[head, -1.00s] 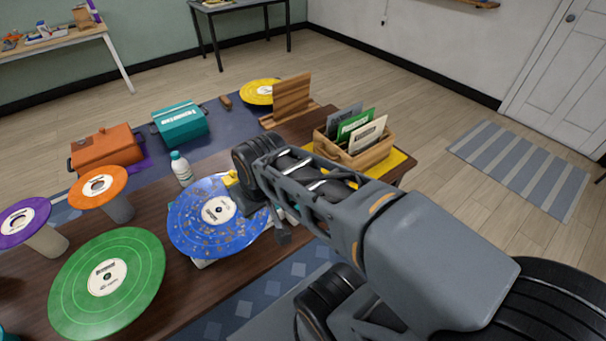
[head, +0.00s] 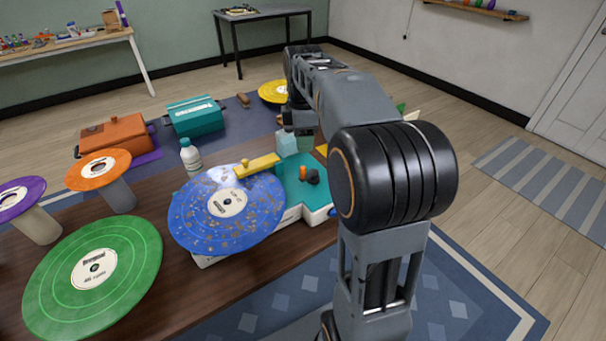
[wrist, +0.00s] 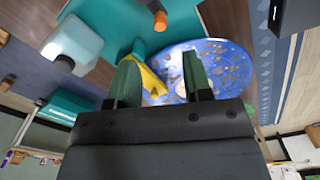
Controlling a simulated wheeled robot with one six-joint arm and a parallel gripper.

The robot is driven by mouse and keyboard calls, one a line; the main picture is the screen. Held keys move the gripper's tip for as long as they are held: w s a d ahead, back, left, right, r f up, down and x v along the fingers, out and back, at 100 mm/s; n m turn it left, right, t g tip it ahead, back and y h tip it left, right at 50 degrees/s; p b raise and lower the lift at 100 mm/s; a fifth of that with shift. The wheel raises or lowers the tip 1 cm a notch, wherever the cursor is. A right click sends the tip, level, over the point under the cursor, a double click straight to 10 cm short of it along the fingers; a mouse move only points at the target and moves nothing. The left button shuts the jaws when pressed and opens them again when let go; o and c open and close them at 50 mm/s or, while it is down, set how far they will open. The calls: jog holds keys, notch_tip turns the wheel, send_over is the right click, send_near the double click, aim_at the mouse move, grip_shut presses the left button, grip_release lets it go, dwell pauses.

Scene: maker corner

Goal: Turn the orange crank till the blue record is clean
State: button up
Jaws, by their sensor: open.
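The blue record (head: 200,228) lies flat on the white and teal cleaning machine (head: 290,207), with brown specks over much of its surface. It also shows in the wrist view (wrist: 228,65), speckled. A yellow arm (head: 258,165) reaches over its far edge, beside a pale patch. The orange crank knob (head: 303,172) stands on the teal top, right of the record, next to a dark part; in the wrist view the knob (wrist: 159,19) is at the top. My gripper (wrist: 157,80) is open and empty above the machine, apart from the knob. In the head view my arm partly hides it.
A pale tank (wrist: 75,45) stands on the machine. A white bottle (head: 191,158) stands behind the record. A green record (head: 130,270) and orange (head: 97,167) and purple (head: 14,199) records on stands are at left. Orange (head: 115,135) and teal (head: 194,116) cases are behind.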

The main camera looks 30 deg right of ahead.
aim_at(303, 167)
notch_tip(303, 167, down, 11)
jog(key=shift+r+b, duration=0.1)
jog(key=shift+b, duration=0.9)
grip_shut()
